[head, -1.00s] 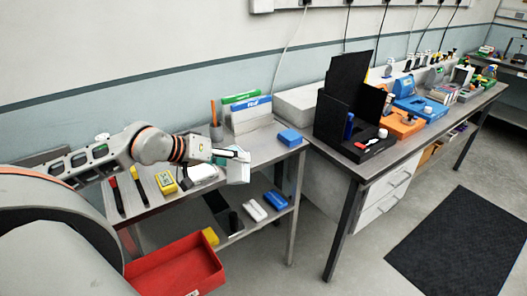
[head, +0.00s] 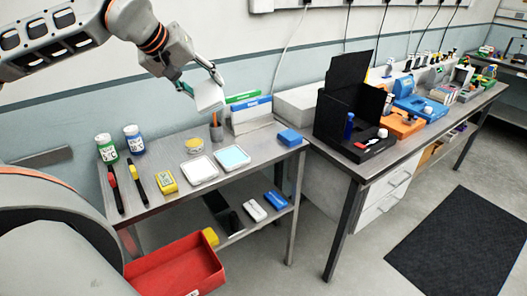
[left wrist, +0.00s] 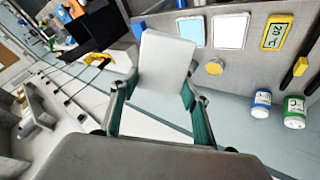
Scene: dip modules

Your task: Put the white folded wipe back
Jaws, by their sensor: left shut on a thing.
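The white folded wipe (head: 210,97) is held in my left gripper (head: 203,85), high above the back of the left workbench and clear of its top. In the left wrist view the wipe (left wrist: 165,60) stands out flat and pale between the two fingers with green pads (left wrist: 158,112). Two shallow white-rimmed trays lie side by side on the bench: one with a whitish inside (head: 199,169) and one with a light blue inside (head: 232,157). My right gripper is not in view.
On the bench are a yellow device (head: 166,181), a round yellow item (head: 194,146), a green-labelled bottle (head: 106,148), a blue-labelled bottle (head: 134,140), an orange upright tool (head: 215,126), boxes in a holder (head: 250,113) and a blue box (head: 289,138). The front right of the bench is fairly clear.

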